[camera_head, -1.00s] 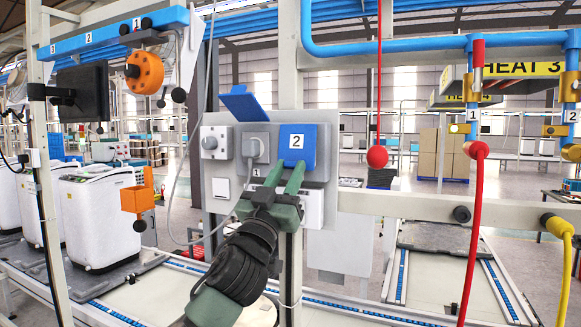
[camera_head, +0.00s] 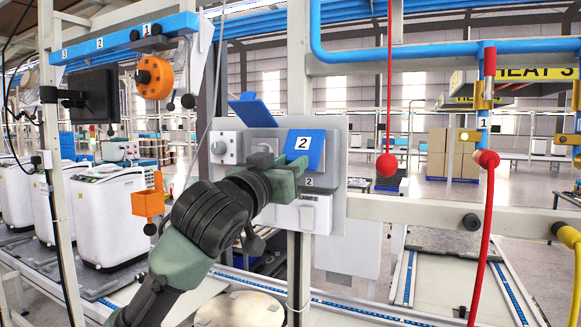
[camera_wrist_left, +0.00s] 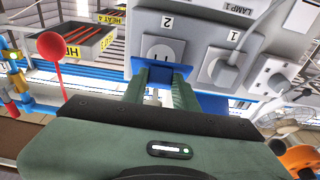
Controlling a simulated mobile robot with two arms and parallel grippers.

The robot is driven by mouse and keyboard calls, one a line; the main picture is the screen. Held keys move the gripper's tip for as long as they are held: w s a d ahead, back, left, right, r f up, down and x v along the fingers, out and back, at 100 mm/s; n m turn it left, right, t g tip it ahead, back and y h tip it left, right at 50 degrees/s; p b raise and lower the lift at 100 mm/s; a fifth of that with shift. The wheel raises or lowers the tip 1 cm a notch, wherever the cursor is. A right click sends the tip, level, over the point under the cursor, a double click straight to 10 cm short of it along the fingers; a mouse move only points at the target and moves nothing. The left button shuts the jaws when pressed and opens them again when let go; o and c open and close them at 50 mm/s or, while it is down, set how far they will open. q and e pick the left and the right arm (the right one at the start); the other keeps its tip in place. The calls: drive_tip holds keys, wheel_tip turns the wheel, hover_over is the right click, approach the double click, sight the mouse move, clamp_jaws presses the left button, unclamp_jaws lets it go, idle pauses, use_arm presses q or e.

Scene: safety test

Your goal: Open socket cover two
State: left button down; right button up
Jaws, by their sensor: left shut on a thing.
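The blue socket cover two (camera_head: 303,146) is on the grey panel (camera_head: 334,168) in the head view. It is tilted out from the panel at its lower edge, partly open. My left gripper (camera_head: 298,166) is at its lower edge, shut on it. The wrist view shows the fingers (camera_wrist_left: 162,82) at the blue cover (camera_wrist_left: 205,76), which is seen nearly edge-on. The grey socket two (camera_wrist_left: 163,50) is partly visible behind it, by the label 2. My right gripper is not in view.
Left of cover two, another blue cover (camera_head: 254,109) stands raised. A plug with a cable (camera_wrist_left: 217,67) sits in socket one in the wrist view. A red ball on a cord (camera_head: 387,165) hangs to the right.

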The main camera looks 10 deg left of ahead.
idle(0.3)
use_arm(q)
drive_tip(key=c, duration=1.1)
unclamp_jaws()
drive_tip(key=b+v, duration=0.4)
drive_tip(key=v, duration=0.3)
drive_tip(key=shift+s+a, duration=0.15)
drive_tip(key=shift+s, duration=0.2)
drive_tip(key=shift+w+f, duration=0.1)
